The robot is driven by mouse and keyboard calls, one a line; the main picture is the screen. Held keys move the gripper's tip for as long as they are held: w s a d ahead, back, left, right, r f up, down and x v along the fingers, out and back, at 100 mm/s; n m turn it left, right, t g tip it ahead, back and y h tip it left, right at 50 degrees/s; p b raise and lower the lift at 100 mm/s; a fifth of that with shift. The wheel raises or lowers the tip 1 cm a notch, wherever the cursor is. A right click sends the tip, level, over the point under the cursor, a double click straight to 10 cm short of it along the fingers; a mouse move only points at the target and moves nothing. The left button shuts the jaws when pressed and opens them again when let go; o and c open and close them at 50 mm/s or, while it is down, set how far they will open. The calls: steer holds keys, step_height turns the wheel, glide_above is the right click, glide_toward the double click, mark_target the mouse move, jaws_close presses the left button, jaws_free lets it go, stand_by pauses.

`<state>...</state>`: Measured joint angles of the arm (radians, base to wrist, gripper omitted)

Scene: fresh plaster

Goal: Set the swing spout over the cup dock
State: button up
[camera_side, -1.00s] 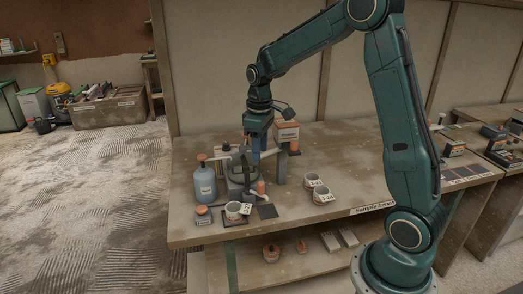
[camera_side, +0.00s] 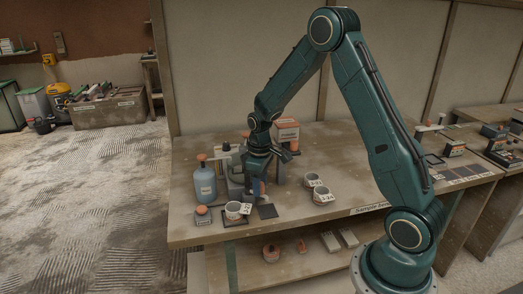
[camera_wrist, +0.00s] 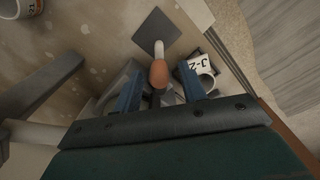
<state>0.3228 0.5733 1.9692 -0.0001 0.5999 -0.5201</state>
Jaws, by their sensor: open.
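My gripper (camera_side: 255,188) is low over the bench at the small dispenser, and its blue fingers show open in the wrist view (camera_wrist: 160,70). An orange knob (camera_wrist: 158,74) lies between the fingers, with gaps on both sides. A pale rod (camera_wrist: 158,50), which looks like part of the swing spout, runs from it toward a dark square pad (camera_wrist: 157,28). The pad also shows in the side view (camera_side: 267,211). A labelled cup (camera_side: 233,210) stands on a dark tray, probably the cup dock (camera_side: 234,222). My gripper hides much of the dispenser and spout.
A blue bottle with an orange top (camera_side: 205,183) stands left of the dispenser, with a small orange-lidded jar (camera_side: 202,214) in front.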

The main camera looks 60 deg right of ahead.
steer(key=shift+f, duration=0.3)
steer(key=shift+c, duration=0.3)
jaws_close()
